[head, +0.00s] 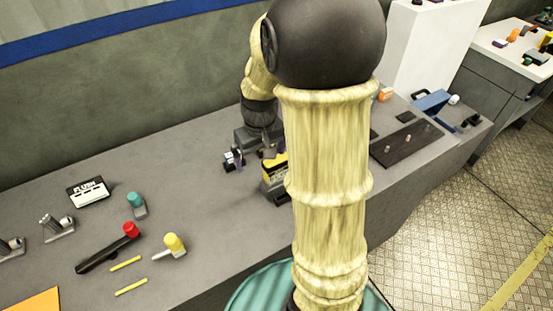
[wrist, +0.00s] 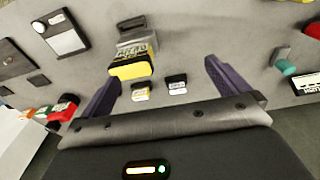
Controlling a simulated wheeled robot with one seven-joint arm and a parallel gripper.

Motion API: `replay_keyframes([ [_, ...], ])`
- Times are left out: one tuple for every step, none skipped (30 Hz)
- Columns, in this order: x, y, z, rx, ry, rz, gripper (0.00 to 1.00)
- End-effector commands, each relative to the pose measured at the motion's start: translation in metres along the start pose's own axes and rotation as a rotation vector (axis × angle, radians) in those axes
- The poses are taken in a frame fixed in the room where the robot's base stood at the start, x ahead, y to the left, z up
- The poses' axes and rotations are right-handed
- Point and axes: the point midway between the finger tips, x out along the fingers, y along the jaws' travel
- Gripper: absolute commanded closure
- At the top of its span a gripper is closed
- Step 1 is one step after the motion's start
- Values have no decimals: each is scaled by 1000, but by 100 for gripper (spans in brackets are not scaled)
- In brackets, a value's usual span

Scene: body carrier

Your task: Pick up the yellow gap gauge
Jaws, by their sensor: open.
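A yellow and black block with lettering, which looks like the yellow gap gauge (head: 274,168), stands on the grey bench just beside my gripper (head: 250,155). My forearm hides part of the area to its right in the head view. In the wrist view the block (wrist: 131,64) shows its yellow face beyond the fingers, nearer the left finger. My gripper (wrist: 163,74) also shows there, with two purple fingers wide apart and nothing held. I cannot tell how high the fingers are above the bench.
Two small blocks (wrist: 177,84) lie between the fingers in the wrist view. A FLUSH gauge (head: 88,191), a teal-knobbed part (head: 136,203), a red-ended black bar (head: 108,248) and a yellow-knobbed part (head: 173,245) lie to the left. Bare bench lies between.

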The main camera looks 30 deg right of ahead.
Motion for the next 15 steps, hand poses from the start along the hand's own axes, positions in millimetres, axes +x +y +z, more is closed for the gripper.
replay_keyframes([
  [-26, 17, -16, 4, -22, -1, 0],
  [-32, 26, -22, 3, -34, -3, 0],
  [-39, 36, -30, 0, -49, -5, 0],
  [-43, 44, -35, -3, -60, -8, 0],
  [-47, 50, -39, -5, -68, -10, 0],
  [-51, 58, -44, -9, -79, -13, 0],
  [-53, 62, -46, -10, -86, -15, 0],
  [-54, 66, -48, -12, -91, -17, 0],
  [-56, 70, -50, -14, -96, -18, 0],
  [-56, 71, -51, -15, -99, -19, 0],
  [-55, 72, -51, -16, -101, -20, 0],
  [-55, 73, -51, -17, -102, -21, 0],
  [-54, 73, -51, -17, -102, -21, 0],
  [-54, 73, -51, -18, -102, -21, 0],
  [-53, 72, -51, -18, -102, -20, 0],
])
